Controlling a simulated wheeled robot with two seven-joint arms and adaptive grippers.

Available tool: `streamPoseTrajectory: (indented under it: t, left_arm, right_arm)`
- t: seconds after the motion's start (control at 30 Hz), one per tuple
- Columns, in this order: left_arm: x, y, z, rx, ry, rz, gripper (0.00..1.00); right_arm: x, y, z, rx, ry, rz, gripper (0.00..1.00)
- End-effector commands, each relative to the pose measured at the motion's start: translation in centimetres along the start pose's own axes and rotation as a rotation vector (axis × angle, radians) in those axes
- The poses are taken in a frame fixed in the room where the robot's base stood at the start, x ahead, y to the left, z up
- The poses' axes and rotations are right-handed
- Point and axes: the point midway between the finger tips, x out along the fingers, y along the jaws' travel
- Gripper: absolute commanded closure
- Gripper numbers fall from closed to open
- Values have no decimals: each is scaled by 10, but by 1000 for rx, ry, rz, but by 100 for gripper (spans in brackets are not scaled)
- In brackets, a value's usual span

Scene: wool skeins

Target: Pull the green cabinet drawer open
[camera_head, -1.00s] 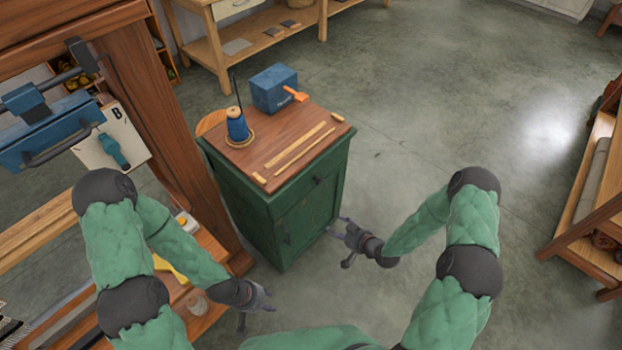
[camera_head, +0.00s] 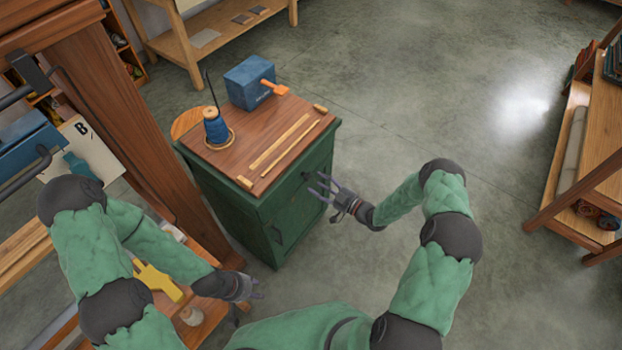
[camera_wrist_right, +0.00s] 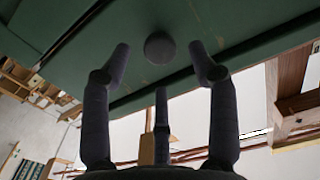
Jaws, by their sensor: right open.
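The green cabinet (camera_head: 225,213) stands with a wooden top, and its drawer (camera_head: 290,189) at the top of the front looks shut. The drawer's dark round knob (camera_head: 305,175) shows on the front; in the right wrist view the knob (camera_wrist_right: 160,47) lies ahead, between the spread fingertips. My right gripper (camera_head: 322,188) is open and empty, close in front of the drawer. In the right wrist view its fingers (camera_wrist_right: 160,75) are apart from the knob. My left gripper (camera_head: 252,300) is open and empty, low in front of the cabinet, away from it.
A wooden frame and bench (camera_head: 205,315) stand on the left. A shelf (camera_head: 560,170) stands at right. The floor between is clear.

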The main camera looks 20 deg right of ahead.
Motion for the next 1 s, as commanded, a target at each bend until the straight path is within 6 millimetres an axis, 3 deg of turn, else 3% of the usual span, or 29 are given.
streamPoseTrajectory:
  t: [0.1, 0.3, 0.67, 0.87, 1.0]
  left_arm:
    - [1, 0, 0, 0, 0, 0, 60]
    - [1, 0, 0, 0, 0, 0, 60]
    - [1, 0, 0, 0, 0, 0, 60]
    - [1, 0, 0, 0, 0, 0, 60]
    - [1, 0, 0, 0, 0, 0, 60]
  right_arm:
    - [19, -1, 0, 0, 1, -2, 40]
    - [37, 0, 0, 0, 0, 0, 40]
    - [40, 0, 0, 0, 0, 1, 40]
    - [40, 0, 0, 1, 0, 1, 97]
    - [40, 0, 0, 1, -1, 1, 100]
